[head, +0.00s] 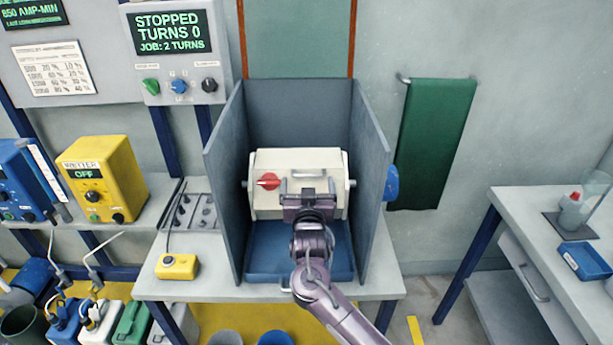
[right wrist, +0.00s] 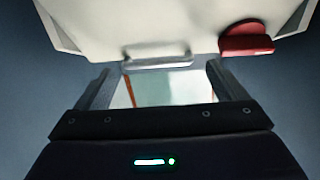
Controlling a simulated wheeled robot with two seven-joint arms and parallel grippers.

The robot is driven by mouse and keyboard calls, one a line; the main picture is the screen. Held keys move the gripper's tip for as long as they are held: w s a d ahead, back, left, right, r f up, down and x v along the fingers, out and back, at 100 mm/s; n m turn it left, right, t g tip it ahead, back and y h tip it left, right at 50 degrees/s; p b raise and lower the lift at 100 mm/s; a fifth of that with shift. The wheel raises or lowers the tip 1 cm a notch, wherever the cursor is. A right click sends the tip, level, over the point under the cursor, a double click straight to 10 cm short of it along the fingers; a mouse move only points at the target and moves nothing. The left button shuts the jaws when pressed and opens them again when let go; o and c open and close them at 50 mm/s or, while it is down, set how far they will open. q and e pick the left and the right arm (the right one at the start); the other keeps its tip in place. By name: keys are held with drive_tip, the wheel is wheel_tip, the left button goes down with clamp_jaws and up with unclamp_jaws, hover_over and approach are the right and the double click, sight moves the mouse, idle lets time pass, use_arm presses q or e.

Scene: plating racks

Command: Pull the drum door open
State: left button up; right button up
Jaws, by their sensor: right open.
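The cream drum (head: 262,205) sits inside a grey open-fronted enclosure, on side mounts. A metal bar handle (head: 308,173) runs across its front, and a red latch knob (head: 267,181) is to the left of the handle. My right gripper (head: 307,190) is in front of the drum, just below the handle. In the right wrist view the open gripper (right wrist: 156,85) has one finger on each side, with the handle (right wrist: 157,60) between and just beyond the fingertips. The red knob (right wrist: 246,42) shows at the upper right there. Contact with the handle cannot be told. My left gripper is not in view.
Grey side walls (head: 226,175) flank the drum closely, with a blue tray (head: 265,262) below it. A yellow pendant (head: 177,266) lies on the bench to the left. A control panel (head: 177,50) reads stopped, turns 0. A side table (head: 510,203) stands at right.

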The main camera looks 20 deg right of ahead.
sight(299, 162)
drive_tip(key=shift+x, duration=1.35)
drive_tip(key=shift+c, duration=0.3)
drive_tip(key=c, duration=1.1)
drive_tip(key=shift+o, duration=0.2)
drive_tip(key=shift+r, duration=0.1)
